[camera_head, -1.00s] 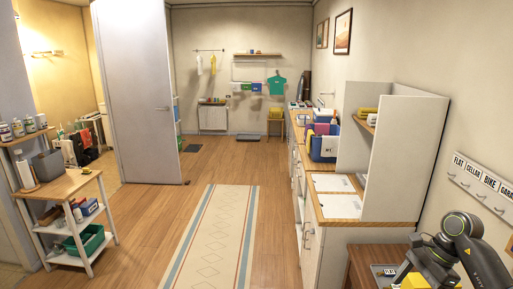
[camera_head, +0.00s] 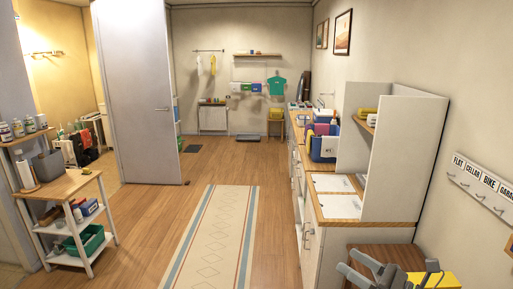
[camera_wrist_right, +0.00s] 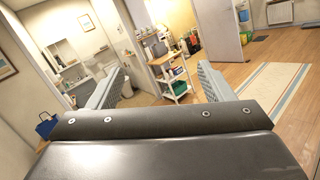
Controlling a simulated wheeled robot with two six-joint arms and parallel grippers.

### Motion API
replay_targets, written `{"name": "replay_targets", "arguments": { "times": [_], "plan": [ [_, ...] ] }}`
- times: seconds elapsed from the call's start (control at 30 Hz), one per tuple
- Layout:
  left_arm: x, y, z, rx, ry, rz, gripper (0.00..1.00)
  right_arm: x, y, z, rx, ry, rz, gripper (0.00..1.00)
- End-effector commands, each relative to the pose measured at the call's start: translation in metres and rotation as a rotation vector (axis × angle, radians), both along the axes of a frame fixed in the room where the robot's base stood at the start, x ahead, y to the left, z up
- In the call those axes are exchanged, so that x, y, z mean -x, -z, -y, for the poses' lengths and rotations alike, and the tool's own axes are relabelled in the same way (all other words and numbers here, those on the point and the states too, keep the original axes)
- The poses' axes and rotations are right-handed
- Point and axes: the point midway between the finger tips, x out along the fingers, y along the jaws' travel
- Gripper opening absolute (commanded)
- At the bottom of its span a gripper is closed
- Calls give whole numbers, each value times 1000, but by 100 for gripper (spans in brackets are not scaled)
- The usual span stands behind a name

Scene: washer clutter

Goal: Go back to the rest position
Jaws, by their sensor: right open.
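My right gripper (camera_head: 393,272) shows at the bottom right edge of the head view, in front of a brown wooden surface. Its grey fingers are spread apart. In the right wrist view the two fingers of this gripper (camera_wrist_right: 157,86) stand wide apart with nothing between them. Beyond them the room shows tilted. My left gripper is in neither view.
A brown wooden surface (camera_head: 372,252) with a yellow object (camera_head: 440,281) lies close by the right gripper. A counter with a white partition (camera_head: 402,160) stands beyond it. A shelf trolley (camera_head: 72,187) is at left. The rug (camera_head: 215,235) and floor between are clear.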

Motion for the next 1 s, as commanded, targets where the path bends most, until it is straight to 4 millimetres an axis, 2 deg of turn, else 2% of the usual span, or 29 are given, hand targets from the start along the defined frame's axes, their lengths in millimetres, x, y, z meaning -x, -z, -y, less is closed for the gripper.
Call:
{"name": "replay_targets", "arguments": {
  "times": [0.1, 0.2, 0.37, 0.57, 0.7, 0.87, 1.0],
  "plan": [
    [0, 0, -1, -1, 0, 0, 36, 7, -12, 17, -279, 119, -73, 74],
    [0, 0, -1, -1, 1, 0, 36, 13, -16, 38, -517, 221, -148, 74],
    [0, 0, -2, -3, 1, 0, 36, 28, -4, 79, -897, 389, -288, 74],
    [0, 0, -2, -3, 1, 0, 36, 61, 40, 124, -1356, 619, -486, 74],
    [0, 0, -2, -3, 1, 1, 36, 96, 85, 144, -1659, 798, -637, 74],
    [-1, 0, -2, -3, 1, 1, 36, 149, 138, 147, -1977, 1029, -813, 74],
    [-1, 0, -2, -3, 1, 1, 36, 202, 177, 134, -2199, 1249, -957, 74]
  ]
}}
